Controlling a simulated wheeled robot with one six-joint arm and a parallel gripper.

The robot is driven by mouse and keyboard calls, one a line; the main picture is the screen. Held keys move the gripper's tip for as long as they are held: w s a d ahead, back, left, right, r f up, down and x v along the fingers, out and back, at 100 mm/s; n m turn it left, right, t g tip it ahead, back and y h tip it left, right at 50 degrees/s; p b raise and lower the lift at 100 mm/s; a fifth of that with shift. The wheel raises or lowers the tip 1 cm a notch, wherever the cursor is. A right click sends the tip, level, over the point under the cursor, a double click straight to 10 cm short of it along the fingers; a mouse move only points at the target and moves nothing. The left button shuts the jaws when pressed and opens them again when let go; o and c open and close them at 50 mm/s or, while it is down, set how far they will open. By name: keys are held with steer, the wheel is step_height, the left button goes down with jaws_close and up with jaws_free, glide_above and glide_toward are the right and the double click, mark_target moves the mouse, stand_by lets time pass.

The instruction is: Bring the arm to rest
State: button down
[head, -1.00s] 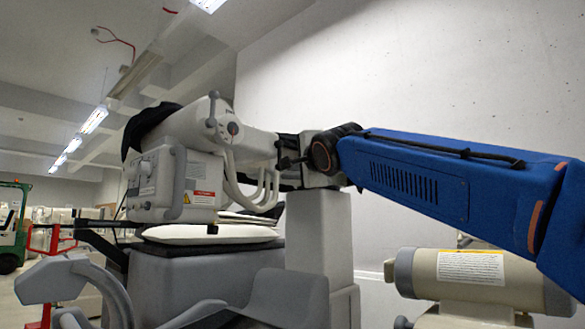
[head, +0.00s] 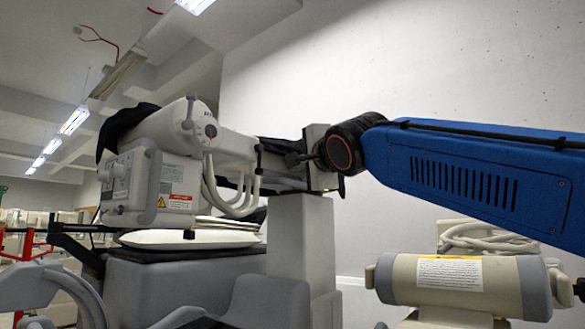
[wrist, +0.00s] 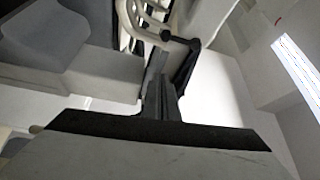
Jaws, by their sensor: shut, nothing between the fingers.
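My gripper (wrist: 161,92) shows in the wrist view as two dark fingers pressed together, with nothing between them. Pale tubes and a dark bracket of a machine lie beyond the fingertips; I cannot tell the distance. In the head view my blue arm link (head: 470,175) reaches in from the right to a dark round joint, just right of a grey post.
A pale machine (head: 170,140) with hoses stands left of the joint, above a grey cart (head: 185,285) with white pads. A beige cylinder (head: 505,285) with a label lies at lower right.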

steer(key=shift+d, duration=0.1)
stand_by(0.5)
steer(key=s+d+f+n+g+h, duration=0.25)
steer(key=d+f, duration=0.35)
steer(key=f, duration=0.5)
steer(key=s+d+f+n+g+h, duration=0.1)
steer(key=s+d+f+h, duration=0.15)
steer(key=d+f, duration=0.65)
steer(key=s+d+f+n+g+h, duration=0.1)
steer(key=s+d+f+n+g, duration=0.2)
steer(key=f, duration=1)
steer(key=s+d+f+n+g, duration=0.1)
steer(key=s+d+f+g, duration=0.1)
steer(key=s+f, duration=0.5)
steer(key=s+d+f+n+g+h, duration=0.1)
steer(key=s+d+f, duration=0.4)
steer(key=f, duration=1)
steer(key=s+d+f+n+g, duration=0.3)
steer(key=s+f, duration=0.7)
steer(key=f, duration=0.1)
steer(key=shift+d, duration=0.2)
steer(key=shift+n, duration=0.25)
